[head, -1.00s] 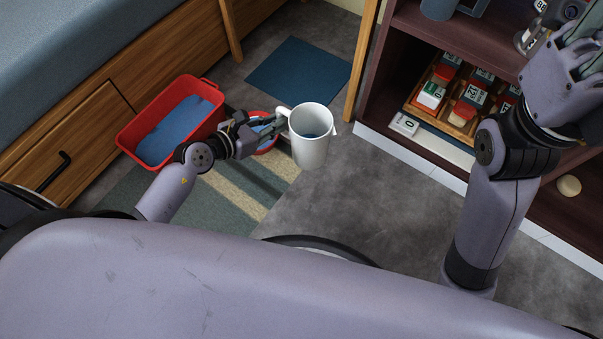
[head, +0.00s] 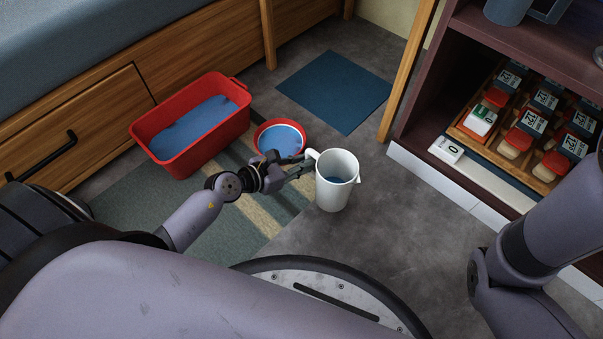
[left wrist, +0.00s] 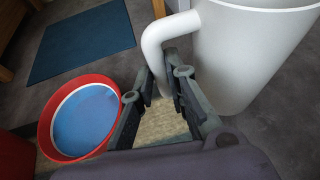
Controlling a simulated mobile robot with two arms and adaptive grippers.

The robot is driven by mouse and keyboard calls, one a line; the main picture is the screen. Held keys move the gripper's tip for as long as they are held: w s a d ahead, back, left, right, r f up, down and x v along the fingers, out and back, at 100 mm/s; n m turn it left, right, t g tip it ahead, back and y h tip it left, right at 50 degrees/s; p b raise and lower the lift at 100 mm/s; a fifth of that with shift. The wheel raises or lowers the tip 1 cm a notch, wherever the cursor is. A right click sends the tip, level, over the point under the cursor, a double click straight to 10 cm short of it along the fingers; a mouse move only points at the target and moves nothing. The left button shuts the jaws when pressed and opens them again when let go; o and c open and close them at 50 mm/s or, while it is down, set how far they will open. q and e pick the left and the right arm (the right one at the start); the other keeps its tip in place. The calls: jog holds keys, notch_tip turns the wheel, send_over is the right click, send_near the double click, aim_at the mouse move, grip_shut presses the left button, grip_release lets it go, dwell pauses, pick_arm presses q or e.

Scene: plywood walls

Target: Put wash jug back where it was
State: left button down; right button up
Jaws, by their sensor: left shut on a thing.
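The white wash jug (head: 336,190) is upright in the head view, with some blue liquid inside and its spout pointing right. My left gripper (head: 305,166) is shut on the jug's handle, on the jug's left side. In the left wrist view the handle (left wrist: 158,42) runs down between the fingers (left wrist: 162,88), and the jug body (left wrist: 255,50) fills the upper right. Whether the jug's base touches the floor I cannot tell. My right arm shows at the right edge of the head view, but its gripper is out of the picture.
A red tub (head: 190,155) and a round red bowl (head: 280,124), both with blue liquid, are left of the jug. A blue mat (head: 335,90) lies behind. A dark shelf (head: 425,120) with boxed items stands right. Grey floor (head: 400,240) is clear right of the jug.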

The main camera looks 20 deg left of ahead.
pick_arm(q)
notch_tip(320, 180, down, 4)
jog(key=b, duration=0.3)
jog(key=shift+r, duration=0.1)
jog(key=c, duration=1.6)
grip_release()
jog(key=shift+f, duration=0.2)
jog(key=shift+r, duration=0.1)
